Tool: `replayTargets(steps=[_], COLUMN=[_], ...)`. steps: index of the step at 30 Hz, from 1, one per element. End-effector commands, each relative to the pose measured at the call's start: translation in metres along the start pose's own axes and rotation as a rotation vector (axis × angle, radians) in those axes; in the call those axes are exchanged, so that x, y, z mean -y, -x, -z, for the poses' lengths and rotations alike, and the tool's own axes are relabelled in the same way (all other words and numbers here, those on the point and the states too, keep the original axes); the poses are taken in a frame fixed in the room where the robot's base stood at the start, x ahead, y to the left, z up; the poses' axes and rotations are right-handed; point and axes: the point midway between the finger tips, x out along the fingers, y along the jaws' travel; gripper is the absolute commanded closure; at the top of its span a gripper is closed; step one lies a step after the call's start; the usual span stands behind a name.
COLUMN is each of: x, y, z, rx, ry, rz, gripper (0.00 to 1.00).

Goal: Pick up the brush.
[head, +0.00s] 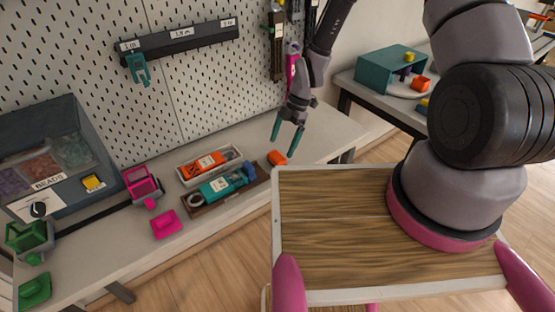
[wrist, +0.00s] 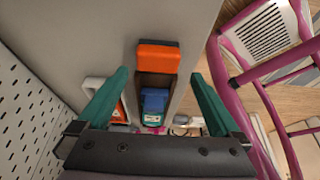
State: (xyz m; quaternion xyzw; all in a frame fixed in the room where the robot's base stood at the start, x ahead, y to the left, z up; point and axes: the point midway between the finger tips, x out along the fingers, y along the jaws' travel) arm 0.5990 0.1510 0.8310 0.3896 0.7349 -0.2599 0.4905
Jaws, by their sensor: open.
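No thing shows clear bristles, so I cannot tell for sure which one is the brush. A small orange block (head: 277,158) lies on the grey bench at the right end of a dark brown tray (head: 250,187). In the wrist view the orange block (wrist: 158,57) lies ahead, between the lines of my two teal fingers. My gripper (head: 284,147) is open and empty, pointing down above the bench close to the orange block. It also shows in the wrist view (wrist: 159,75), fingers wide apart. The brown tray holds a teal tool (head: 222,187) and a blue piece (wrist: 154,100).
A white tray (head: 237,153) with an orange tool (head: 203,163) sits behind the brown one. A bead box (head: 50,160) and pink and green holders stand left. Tools hang on the pegboard (head: 190,80) behind. The bench is bare right of the orange block.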

Motion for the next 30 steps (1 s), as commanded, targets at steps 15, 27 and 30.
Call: replayTargets(steps=[15, 27, 30], x=[-0.003, -0.004, -0.004], y=[-0.057, -0.060, -0.060], z=[-0.002, -0.002, -0.002], rx=[0.000, 0.001, 0.001], ry=[-0.002, -0.002, -0.002], rz=[0.001, -0.001, -0.001], gripper=[0.00, 0.46, 0.82])
